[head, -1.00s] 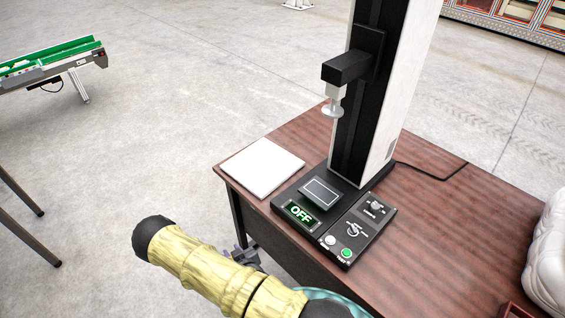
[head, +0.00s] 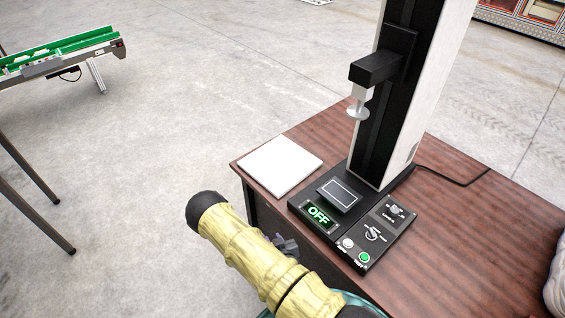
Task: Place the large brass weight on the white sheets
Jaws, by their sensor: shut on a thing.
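The white sheets (head: 281,166) lie as a flat, neat square stack on the left front corner of the brown wooden desk, left of the testing machine. Their top is bare. No brass weight shows in the head view. My arm, in a yellow sleeve with a black end, crosses the lower middle, in front of the desk. A small dark grey part shows just behind it, against the desk front. It seems to be mine, but I make out no fingertips and nothing held.
The testing machine (head: 398,110) stands on the desk (head: 465,225), its display reading OFF. Its black crosshead (head: 375,68) juts left, near the sheets. A cable runs right. A green conveyor (head: 65,50) stands far left. Bare floor lies between.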

